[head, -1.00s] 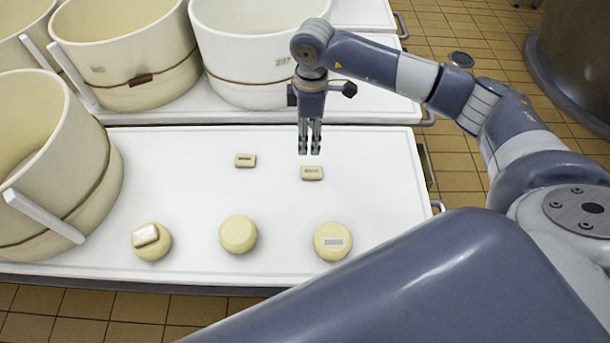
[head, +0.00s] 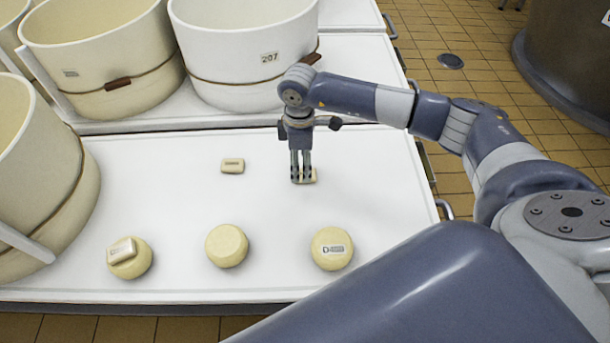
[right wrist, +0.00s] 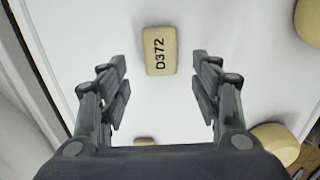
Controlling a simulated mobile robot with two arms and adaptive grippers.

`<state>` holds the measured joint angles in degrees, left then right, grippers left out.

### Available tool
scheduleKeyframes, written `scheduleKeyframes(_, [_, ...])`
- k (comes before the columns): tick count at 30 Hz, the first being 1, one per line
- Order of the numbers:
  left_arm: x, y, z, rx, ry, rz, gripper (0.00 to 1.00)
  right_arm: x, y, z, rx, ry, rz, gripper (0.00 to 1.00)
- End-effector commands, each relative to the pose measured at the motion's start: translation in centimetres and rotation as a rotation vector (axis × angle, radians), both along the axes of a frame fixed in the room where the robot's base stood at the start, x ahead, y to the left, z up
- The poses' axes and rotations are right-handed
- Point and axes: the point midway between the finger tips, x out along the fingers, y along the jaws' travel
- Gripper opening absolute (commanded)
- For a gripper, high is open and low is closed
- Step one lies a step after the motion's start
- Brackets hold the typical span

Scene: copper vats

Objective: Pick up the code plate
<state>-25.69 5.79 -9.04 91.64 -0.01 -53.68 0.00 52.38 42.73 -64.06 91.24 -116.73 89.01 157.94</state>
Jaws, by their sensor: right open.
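A small cream code plate (head: 309,176) lies flat on the white table, partly hidden behind my right gripper's fingers in the head view. In the right wrist view this plate (right wrist: 160,51) reads D372 and shows in the gap between the fingertips, touching neither. My right gripper (head: 302,180) points down at it; in the wrist view the gripper (right wrist: 161,68) is open and empty. A second similar plate (head: 232,166) lies to its left; its edge also shows low in the wrist view (right wrist: 144,141). My left gripper is not in view.
Three cheese wheels stand along the near edge: left (head: 130,262), with a pale block (head: 122,251) on top, middle (head: 227,246), and right (head: 332,248), with a label. Large vats (head: 245,55) stand behind and left. The table (head: 180,210) is clear around the plates.

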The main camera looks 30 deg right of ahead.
Motion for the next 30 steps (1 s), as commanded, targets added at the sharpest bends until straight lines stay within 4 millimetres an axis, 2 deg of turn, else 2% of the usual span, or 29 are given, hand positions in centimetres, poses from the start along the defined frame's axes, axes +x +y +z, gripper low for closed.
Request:
scheduleKeyframes(1, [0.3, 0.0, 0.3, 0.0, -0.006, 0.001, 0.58, -0.1, 0.0, -1.2, -0.001, 0.004, 0.0, 0.58])
scheduleKeyframes(6, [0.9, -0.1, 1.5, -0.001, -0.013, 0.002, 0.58, -0.1, 0.1, -3.4, -0.001, 0.004, -0.001, 0.58])
scheduleKeyframes(15, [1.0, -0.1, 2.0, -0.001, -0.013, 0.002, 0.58, -0.1, 0.1, -3.9, 0.0, 0.001, 0.0, 0.58])
scheduleKeyframes(17, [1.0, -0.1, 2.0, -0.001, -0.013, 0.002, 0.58, -0.1, 0.1, -3.9, 0.0, 0.001, 0.0, 0.47])
scheduleKeyframes(21, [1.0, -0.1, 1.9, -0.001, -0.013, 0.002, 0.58, -0.1, 0.1, -3.9, 0.0, 0.001, 0.0, 0.15])
scheduleKeyframes(22, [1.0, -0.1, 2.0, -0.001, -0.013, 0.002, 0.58, -0.1, 0.1, -3.9, 0.0, 0.001, 0.0, 0.11])
scheduleKeyframes(30, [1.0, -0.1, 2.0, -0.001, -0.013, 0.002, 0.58, -0.1, 0.1, -3.8, 0.0, 0.001, 0.0, 0.11])
